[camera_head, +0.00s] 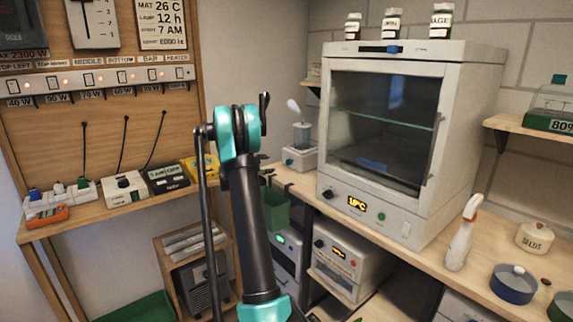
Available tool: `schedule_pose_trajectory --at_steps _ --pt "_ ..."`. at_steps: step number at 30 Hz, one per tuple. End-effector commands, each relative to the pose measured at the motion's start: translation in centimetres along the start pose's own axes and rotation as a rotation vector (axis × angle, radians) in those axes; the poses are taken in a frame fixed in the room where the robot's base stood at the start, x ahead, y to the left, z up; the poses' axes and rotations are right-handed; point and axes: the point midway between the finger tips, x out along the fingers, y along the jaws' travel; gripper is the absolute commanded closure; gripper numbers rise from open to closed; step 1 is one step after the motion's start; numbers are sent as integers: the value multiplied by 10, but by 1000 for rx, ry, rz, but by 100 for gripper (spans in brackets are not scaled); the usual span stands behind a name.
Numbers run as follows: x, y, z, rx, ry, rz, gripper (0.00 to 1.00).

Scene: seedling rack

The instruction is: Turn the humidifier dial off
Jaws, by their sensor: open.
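The humidifier (300,156) is a small white unit with a clear tank on the back left of the right-hand bench, beside the large glass-fronted cabinet. A pale puff of mist (293,105) shows above it. A small dark spot on its front looks like the dial (290,162); its setting is too small to read. My arm rises in the middle of the view, left of the humidifier. My gripper (267,171) is mostly hidden behind the arm; dark finger parts show just left of the humidifier, apparently open and empty. I cannot tell its exact distance from the dial.
The cabinet (383,130) has its own dark knob and lit display. A spray bottle (460,235), a blue pot (513,283) and a seeds jar (534,238) stand on the right bench. A green bin (276,210) is below the humidifier. Switches and plugs line the left bench.

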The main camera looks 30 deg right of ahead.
Motion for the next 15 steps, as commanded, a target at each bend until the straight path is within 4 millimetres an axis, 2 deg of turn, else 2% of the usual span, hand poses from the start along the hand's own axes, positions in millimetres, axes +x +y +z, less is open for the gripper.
schedule_pose_trajectory --at_steps 15 --pt "102 1 -1 -2 3 2 51"
